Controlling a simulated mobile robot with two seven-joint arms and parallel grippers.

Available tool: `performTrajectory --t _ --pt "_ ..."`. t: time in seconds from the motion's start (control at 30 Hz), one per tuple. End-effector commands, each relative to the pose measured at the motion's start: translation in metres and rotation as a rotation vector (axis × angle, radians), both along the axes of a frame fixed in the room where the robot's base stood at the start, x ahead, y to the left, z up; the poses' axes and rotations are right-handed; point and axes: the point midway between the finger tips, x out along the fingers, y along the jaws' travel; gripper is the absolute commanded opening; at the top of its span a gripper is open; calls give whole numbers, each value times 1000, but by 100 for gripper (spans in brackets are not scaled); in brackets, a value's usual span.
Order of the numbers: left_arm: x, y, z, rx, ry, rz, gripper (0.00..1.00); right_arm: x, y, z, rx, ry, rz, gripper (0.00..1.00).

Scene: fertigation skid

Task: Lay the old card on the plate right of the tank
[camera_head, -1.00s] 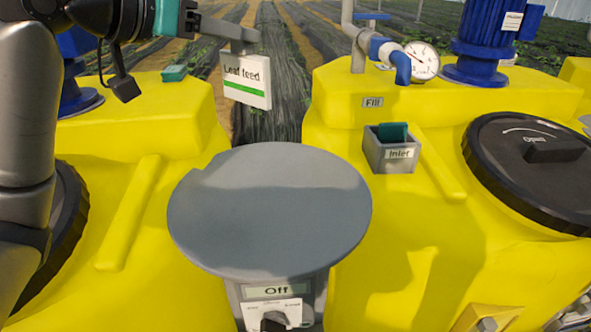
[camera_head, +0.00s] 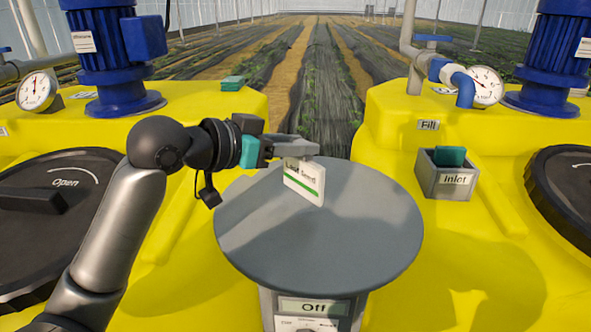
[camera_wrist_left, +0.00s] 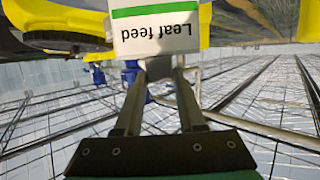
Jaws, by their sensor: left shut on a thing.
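The card (camera_head: 303,182) is white with a green stripe and hangs upright from my left gripper (camera_head: 298,152), which is shut on its upper edge. In the left wrist view the card (camera_wrist_left: 155,32) reads "Leaf feed" upside down, between the gripper's fingertips (camera_wrist_left: 160,68). The card is over the round grey plate (camera_head: 320,240); I cannot tell whether its lower edge touches. Yellow tanks stand to the left (camera_head: 190,110) and right (camera_head: 400,110) of the plate. My right gripper is not in view.
A grey box labelled "Inlet" (camera_head: 445,180) holds a teal thing on the right tank. A teal block (camera_head: 232,83) lies on the left tank. Black lids, blue motors, pipes and gauges stand around. Most of the plate is bare.

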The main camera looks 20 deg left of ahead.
Motion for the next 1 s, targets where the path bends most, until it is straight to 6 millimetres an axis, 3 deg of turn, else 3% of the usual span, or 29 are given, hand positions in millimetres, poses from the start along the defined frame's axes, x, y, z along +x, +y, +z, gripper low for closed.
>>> performTrajectory --t 0.4,0.83,0.87,1.0 --pt "0 0 -42 -1 2 1 0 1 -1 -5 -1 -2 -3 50" --pt "0 0 -47 1 1 1 0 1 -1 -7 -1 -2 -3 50" --pt "0 0 -47 1 1 1 41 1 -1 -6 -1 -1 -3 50" --pt "0 0 -47 1 1 1 57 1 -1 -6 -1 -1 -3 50"
